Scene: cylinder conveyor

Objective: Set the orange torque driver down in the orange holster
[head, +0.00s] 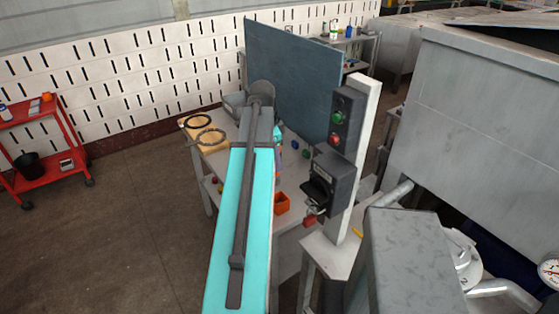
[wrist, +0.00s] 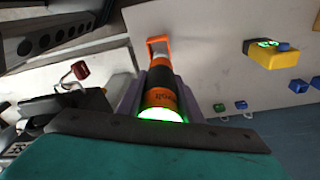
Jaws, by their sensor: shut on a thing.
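The orange torque driver (wrist: 162,101), orange with a black band and a glowing green end, is held between the purple-grey fingers of my gripper (wrist: 158,84) in the wrist view. My gripper is shut on it. The orange holster (wrist: 159,41) shows just beyond the driver's far end, against the pale table. Whether the driver's tip touches or enters it cannot be told. My turquoise arm hides most of the gripper and driver there.
A post carries a button box (head: 344,119) and a dark device (head: 331,180) right of the holster. A blue-grey panel (head: 295,78) stands behind the table. In the wrist view, a yellow box (wrist: 272,56) and blue and green parts lie to the right.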

